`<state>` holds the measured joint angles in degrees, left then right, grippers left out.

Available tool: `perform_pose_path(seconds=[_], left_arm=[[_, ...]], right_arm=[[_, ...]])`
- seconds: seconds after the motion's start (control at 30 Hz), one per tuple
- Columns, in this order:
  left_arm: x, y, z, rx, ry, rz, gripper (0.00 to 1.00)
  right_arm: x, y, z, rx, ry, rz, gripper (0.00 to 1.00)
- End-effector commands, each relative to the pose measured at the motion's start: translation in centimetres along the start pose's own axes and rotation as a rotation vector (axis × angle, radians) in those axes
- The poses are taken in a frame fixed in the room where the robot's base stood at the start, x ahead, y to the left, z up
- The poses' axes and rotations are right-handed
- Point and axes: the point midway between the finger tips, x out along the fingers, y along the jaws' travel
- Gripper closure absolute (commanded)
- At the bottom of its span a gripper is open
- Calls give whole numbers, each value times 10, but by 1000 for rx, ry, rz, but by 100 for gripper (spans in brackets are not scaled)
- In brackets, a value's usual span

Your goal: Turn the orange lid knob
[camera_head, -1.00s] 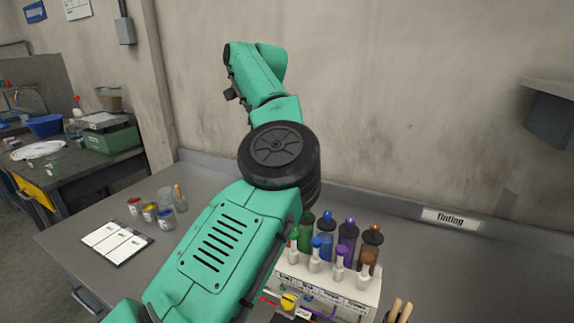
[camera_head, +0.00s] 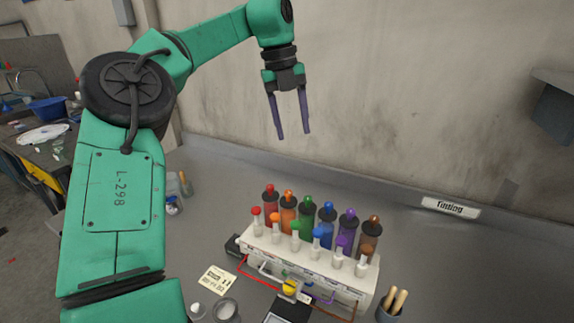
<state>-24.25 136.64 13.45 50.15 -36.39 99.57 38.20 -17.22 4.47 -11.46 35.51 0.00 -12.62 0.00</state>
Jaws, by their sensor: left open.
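The tinting unit (camera_head: 300,262) is a white rack with a row of coloured canisters behind short white dispensers with coloured caps. The orange canister (camera_head: 288,215) stands second from left, with a small orange lid knob (camera_head: 288,194) on its dark lid. A dispenser (camera_head: 273,232) in front of it also has an orange cap. My left gripper (camera_head: 294,136) is open and empty. It points down in the air above the canisters, its fingers apart and touching nothing. My right gripper is not in view.
Red (camera_head: 269,207) and green (camera_head: 307,216) canisters stand close on either side of the orange one. A cup with wooden sticks (camera_head: 391,303) stands at front right. A label card (camera_head: 216,280) and small glass jars lie at front left. The wall is behind.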

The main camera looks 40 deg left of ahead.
Motion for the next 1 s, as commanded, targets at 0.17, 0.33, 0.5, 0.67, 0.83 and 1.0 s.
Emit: perform_pose_path(seconds=[0.17,0.33,0.5,0.67,0.83,1.0], left_arm=[[35,7,11,2,-54,187,42],[66,12,11,3,-48,181,42],[109,20,13,3,-46,179,42],[146,26,15,3,-48,178,42],[168,30,17,3,-51,176,42],[172,30,17,3,-53,175,42]], right_arm=[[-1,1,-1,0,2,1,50],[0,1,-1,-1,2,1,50],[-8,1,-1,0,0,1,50],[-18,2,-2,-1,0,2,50],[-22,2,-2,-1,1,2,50],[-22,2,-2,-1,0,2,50]])
